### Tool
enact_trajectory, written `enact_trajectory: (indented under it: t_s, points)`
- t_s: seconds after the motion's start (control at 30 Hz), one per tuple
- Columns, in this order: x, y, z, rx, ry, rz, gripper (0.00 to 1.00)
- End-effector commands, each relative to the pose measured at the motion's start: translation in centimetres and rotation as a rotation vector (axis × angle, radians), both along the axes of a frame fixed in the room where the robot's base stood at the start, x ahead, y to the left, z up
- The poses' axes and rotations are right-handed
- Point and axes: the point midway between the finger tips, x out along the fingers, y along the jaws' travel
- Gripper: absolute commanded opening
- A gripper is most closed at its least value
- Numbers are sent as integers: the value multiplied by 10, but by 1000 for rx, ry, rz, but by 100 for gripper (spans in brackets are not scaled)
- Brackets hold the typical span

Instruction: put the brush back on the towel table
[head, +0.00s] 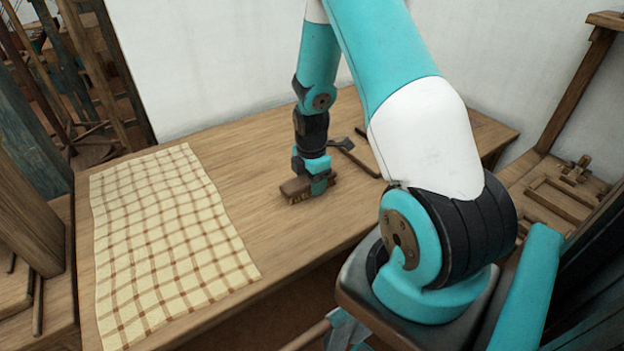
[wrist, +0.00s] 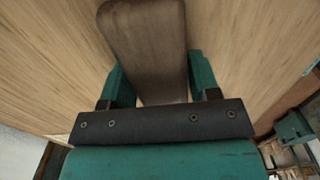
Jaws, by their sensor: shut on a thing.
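The wooden table (head: 235,180) has a cream towel with brown checks (head: 165,240) spread over its left part. The brush (head: 300,190) is a brown wooden block with bristles below, at the middle of the table, right of the towel. In the wrist view, the brush's brown back (wrist: 148,50) lies between my fingers. My gripper (head: 318,187) points down and is shut on the brush. The brush is at or just above the tabletop; I cannot tell if it touches. My gripper hides part of it.
A dark tool (head: 346,145) lies on the table just behind and right of my gripper. A wooden frame with a ledge (head: 560,195) stands at the right. Loom timbers (head: 30,200) stand at the left. The tabletop between towel and brush is clear.

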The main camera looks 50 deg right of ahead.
Motion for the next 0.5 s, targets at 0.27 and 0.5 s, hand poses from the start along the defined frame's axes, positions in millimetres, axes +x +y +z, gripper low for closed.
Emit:
enact_trajectory:
  t_s: [0.27,0.5]
  points:
    - [0,0,-3,0,1,0,81]
    - [0,0,-2,0,1,0,82]
